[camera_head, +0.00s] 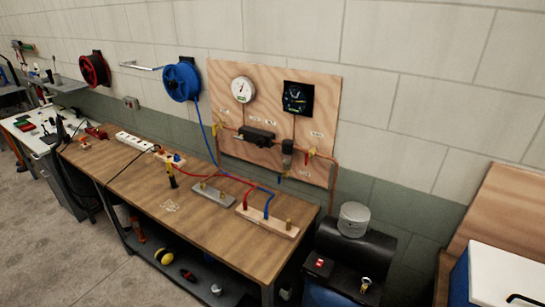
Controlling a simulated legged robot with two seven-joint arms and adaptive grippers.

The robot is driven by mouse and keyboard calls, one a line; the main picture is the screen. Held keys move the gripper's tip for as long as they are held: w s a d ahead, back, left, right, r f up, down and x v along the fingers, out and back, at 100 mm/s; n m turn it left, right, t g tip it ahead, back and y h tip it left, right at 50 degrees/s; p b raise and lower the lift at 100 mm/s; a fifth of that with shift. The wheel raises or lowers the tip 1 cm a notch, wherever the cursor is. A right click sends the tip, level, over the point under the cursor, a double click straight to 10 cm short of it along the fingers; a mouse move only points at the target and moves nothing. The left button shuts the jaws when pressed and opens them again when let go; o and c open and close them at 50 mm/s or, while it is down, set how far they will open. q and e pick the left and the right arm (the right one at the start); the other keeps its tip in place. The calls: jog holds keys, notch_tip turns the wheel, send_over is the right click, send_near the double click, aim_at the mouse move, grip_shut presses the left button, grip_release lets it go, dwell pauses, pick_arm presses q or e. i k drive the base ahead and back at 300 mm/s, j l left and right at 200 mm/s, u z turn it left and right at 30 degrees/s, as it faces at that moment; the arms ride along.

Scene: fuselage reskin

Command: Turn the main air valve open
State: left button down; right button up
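A wooden panel (262,84) on the wall carries copper piping, a white round gauge (243,90), a black gauge (298,97) and small labels too small to read. A yellow handle (215,130) sits on the pipe at the panel's left. A small red-and-yellow valve handle (311,152) sits on the pipe at the right, beside a dark filter or regulator body (287,154). I cannot tell which handle is the main air valve, or its open or closed position. Neither of my grippers is in view.
A long wooden workbench (190,235) runs below the panel, with hoses, fittings and a power strip (134,141). A black compressor-like machine (350,250) stands right of it. Blue (182,80) and red (94,70) hose reels hang on the wall. Open floor (60,260) lies front left.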

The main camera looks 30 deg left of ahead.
aim_at(308, 156)
jog(key=u, duration=0.75)
